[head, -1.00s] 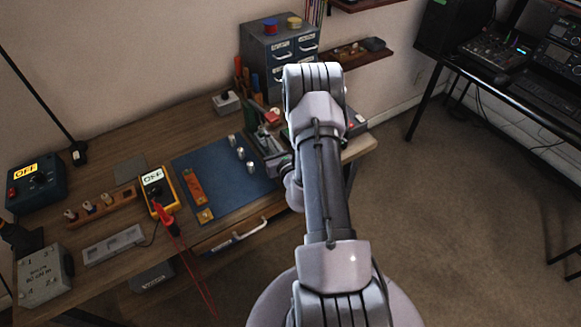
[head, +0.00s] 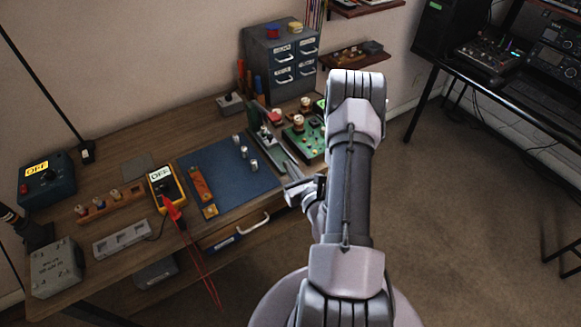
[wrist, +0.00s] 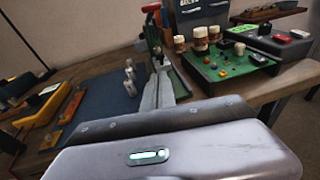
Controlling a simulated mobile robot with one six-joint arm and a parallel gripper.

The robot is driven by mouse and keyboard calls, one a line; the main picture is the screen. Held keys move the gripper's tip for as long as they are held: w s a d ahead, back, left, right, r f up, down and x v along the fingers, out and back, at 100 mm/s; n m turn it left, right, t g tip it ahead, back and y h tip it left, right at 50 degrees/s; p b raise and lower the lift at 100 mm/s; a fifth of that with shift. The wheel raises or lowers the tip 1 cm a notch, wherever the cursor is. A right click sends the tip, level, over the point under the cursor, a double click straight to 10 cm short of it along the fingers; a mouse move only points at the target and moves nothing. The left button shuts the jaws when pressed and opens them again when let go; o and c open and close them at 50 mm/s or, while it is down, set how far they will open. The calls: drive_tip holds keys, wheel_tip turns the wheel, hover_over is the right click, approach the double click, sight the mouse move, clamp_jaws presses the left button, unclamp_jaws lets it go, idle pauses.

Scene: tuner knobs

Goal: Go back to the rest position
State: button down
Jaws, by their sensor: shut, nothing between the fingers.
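My arm extends forward in the middle of the head view, its elbow high and its forearm folded down behind. My gripper (head: 294,178) shows at the right front edge of the workbench (head: 130,238), left of my arm. In the wrist view my gripper's shut fingers (wrist: 158,92) point away toward the bench, with nothing between them. A green circuit board (head: 312,141) with several cream-capped knobs lies just beyond it; it also shows in the wrist view (wrist: 232,68). Part of my wrist is hidden behind my upper arm.
A blue mat (head: 230,177) with small metal posts lies left of the gripper. A yellow multimeter (head: 166,187), a grey drawer cabinet (head: 283,62) and an OFF-labelled box (head: 48,183) stand on the bench. Open carpet (head: 455,215) lies to the right.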

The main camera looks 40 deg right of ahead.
drive_tip(key=w+a+r+n+g+y, duration=0.1)
drive_tip(key=w+a+r+n+y, duration=0.2)
drive_tip(key=a+r+n+y, duration=0.8)
drive_tip(key=w+a+r+n+g+y, duration=0.1)
drive_tip(key=w+a+r+n+y, duration=0.25)
drive_tip(key=a+r+y, duration=0.85)
drive_tip(key=s+a+n+g+h, duration=0.5)
drive_tip(key=s+a+n+g, duration=0.55)
drive_tip(key=a, duration=0.55)
drive_tip(key=s+d+n+h, duration=0.2)
drive_tip(key=s+n+h, duration=0.4)
drive_tip(key=s+n, duration=0.3)
drive_tip(key=d+r+t+h, duration=0.1)
drive_tip(key=d+r+n+t+h, duration=0.1)
drive_tip(key=d, duration=0.1)
drive_tip(key=s+d+r+n+t+h, duration=0.1)
drive_tip(key=h, duration=0.1)
drive_tip(key=shift+d+r+t, duration=0.1)
drive_tip(key=shift+d+t, duration=0.15)
drive_tip(key=shift+d, duration=0.15)
